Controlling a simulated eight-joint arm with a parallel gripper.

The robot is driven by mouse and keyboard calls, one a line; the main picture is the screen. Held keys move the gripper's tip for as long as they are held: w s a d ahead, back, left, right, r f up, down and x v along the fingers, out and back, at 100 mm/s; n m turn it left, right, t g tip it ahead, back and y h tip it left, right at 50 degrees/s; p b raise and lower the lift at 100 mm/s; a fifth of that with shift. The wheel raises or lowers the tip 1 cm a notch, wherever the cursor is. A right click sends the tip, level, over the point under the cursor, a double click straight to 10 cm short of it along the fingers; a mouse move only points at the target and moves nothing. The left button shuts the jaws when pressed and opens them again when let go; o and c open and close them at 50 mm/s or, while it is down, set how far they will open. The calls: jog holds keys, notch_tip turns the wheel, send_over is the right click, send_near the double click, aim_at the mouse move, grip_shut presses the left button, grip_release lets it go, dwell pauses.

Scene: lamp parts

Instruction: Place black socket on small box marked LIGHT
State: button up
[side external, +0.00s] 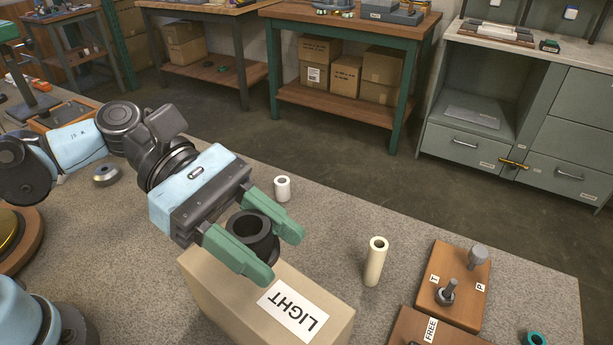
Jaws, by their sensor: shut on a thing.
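The black socket (250,229) is a short dark cylinder with its open end facing up. My gripper (270,248) is shut on it, with a green finger on either side. The small box (235,303) is tan and carries a white label reading LIGHT (293,312) on its top. In the side external view the socket and fingers overlap the back part of the box top. I cannot tell whether the socket touches the box, because the near finger hides its lower edge.
A white cylinder (283,189) stands behind the gripper, and a taller cream tube (375,262) stands to the right. Wooden boards with metal posts (455,285) lie at the right. A small grey round part (106,174) lies at the left. Bare speckled table (330,225) shows between the cylinders.

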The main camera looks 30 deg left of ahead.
jog(key=shift+f, duration=2.05)
jog(key=shift+f, duration=0.15)
jog(key=o, duration=1.1)
jog(key=shift+c, duration=0.2)
jog(key=shift+r, duration=0.2)
jog(key=v, duration=1.2)
jog(key=shift+a, duration=0.1)
jog(key=shift+f, duration=0.1)
